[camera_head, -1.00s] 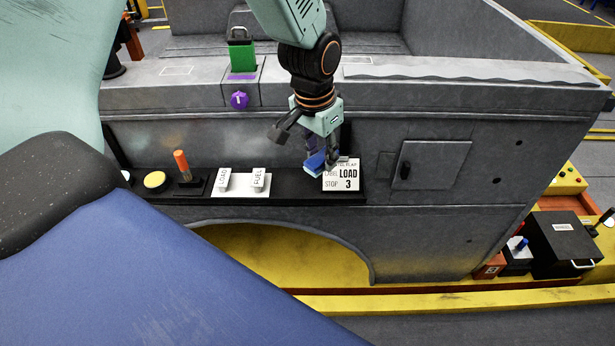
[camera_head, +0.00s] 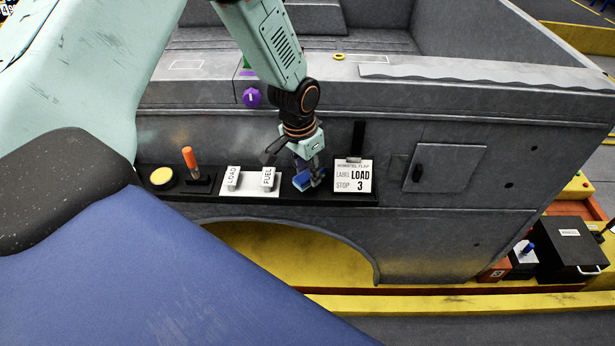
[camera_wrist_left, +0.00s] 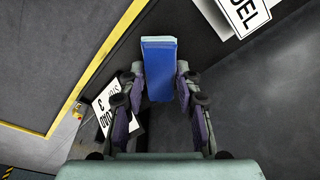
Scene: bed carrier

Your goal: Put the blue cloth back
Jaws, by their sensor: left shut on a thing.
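The blue cloth (camera_head: 301,182) is a small folded block, paler at its end in the left wrist view (camera_wrist_left: 158,72). My left gripper (camera_head: 310,180) is shut on it, with one finger on each side in the left wrist view (camera_wrist_left: 160,84). In the head view the cloth shows over the black shelf (camera_head: 345,199), between the FUEL block and the LOAD 3 card. I cannot tell whether it touches the shelf. My right gripper is not in view.
A purple knob (camera_head: 252,97) is above.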

